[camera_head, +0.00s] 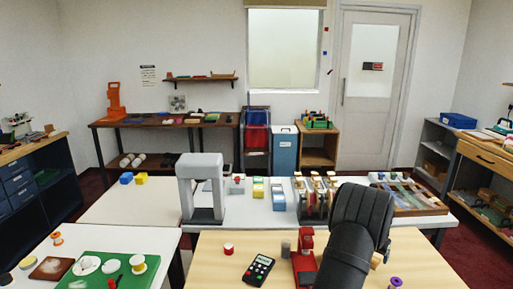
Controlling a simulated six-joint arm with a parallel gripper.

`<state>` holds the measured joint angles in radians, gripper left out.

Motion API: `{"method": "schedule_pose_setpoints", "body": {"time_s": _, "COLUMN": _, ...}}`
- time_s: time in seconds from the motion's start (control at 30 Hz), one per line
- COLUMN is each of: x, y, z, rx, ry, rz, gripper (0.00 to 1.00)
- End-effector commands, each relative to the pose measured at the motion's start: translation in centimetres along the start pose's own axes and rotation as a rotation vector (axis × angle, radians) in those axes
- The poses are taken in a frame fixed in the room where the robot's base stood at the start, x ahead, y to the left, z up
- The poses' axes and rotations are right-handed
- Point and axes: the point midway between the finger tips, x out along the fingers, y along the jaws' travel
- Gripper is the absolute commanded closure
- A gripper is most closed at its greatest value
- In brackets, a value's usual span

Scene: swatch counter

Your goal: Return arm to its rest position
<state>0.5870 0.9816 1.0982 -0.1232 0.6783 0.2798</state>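A dark, bulky arm part that is mine rises at the front right of the wooden counter (215,270) and covers what is behind it. I cannot make out my gripper's fingers, and nothing held can be seen. A red upright device (304,262) stands close to the left of my arm. A black keypad device (259,268) lies to the left of that. A small red-and-white spool (228,248) and a grey cylinder (286,248) stand behind it. A purple spool (396,282) stands right of my arm.
A green mat (95,262) with white dishes and a spool lies on the left table. A rack of spools (316,195) and a tray of coloured strips (408,195) stand behind. The counter's right part is mostly bare.

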Motion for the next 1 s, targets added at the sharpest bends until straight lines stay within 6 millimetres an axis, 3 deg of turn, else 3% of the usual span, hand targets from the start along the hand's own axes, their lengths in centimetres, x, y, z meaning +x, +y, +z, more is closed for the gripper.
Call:
{"method": "schedule_pose_setpoints", "body": {"time_s": 0.17, "x": 2.8, "y": 0.0, "z": 1.3, "rx": 0.000, "ry": -0.004, "rz": 0.001, "gripper": 0.19}}
{"method": "schedule_pose_setpoints", "body": {"time_s": 0.2, "x": 2.5, "y": 0.0, "z": 1.2, "rx": 0.000, "ry": 0.001, "rz": -0.001, "gripper": 0.19}}
{"method": "schedule_pose_setpoints", "body": {"time_s": 0.87, "x": -9.6, "y": 0.0, "z": 1.1, "rx": 0.000, "ry": 0.002, "rz": 0.000, "gripper": 0.19}}
{"method": "schedule_pose_setpoints", "body": {"time_s": 1.0, "x": -6.4, "y": 0.0, "z": 1.3, "rx": 0.000, "ry": -0.005, "rz": 0.001, "gripper": 0.19}}
